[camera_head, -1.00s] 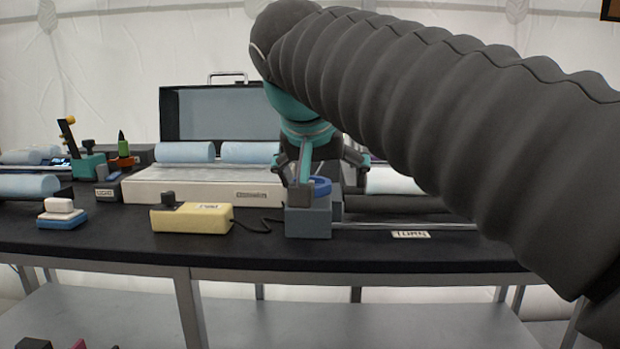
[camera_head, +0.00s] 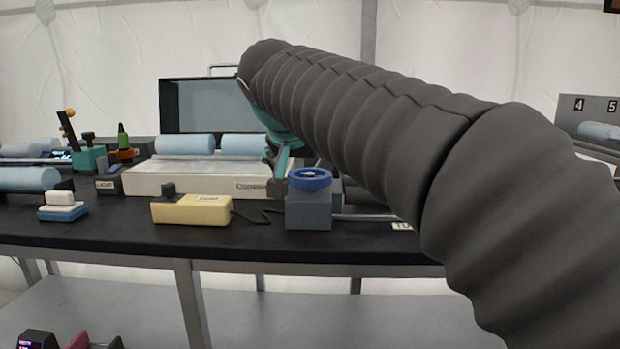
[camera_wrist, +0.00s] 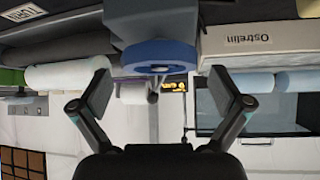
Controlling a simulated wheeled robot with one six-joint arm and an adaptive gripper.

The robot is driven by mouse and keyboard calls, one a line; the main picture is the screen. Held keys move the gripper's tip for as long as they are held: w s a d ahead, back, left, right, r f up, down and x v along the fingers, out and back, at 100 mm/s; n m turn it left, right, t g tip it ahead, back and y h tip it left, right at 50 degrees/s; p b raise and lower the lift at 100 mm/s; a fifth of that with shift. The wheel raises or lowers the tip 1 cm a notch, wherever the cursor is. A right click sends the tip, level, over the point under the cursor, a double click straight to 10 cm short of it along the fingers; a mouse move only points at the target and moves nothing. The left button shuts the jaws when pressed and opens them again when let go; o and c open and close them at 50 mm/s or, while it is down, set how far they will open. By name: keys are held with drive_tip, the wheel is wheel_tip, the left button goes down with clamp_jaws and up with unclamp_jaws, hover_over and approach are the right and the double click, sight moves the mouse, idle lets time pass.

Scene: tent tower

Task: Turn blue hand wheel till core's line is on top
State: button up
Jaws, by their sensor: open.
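The blue hand wheel (camera_head: 309,180) lies flat on top of a grey block (camera_head: 309,211) at the table's front edge. In the wrist view, where the scene is upside down, the wheel (camera_wrist: 158,55) is beyond my fingertips, roughly centred between them. My gripper (camera_wrist: 160,86) is open and empty, its two fingers wide apart. In the head view my gripper (camera_head: 288,163) is partly hidden behind the wheel and my arm. A pale cylinder (camera_wrist: 68,74), possibly the core, shows at the left of the wrist view. I cannot make out a line on it.
A yellow box (camera_head: 192,210) with a black knob and cable sits left of the grey block. A small white and blue block (camera_head: 62,207) is at left. My arm hides the table's right side.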

sight(309, 175)
drive_tip(key=shift+x, duration=1.65)
drive_tip(key=c, duration=0.9)
drive_tip(key=shift+c, duration=0.2)
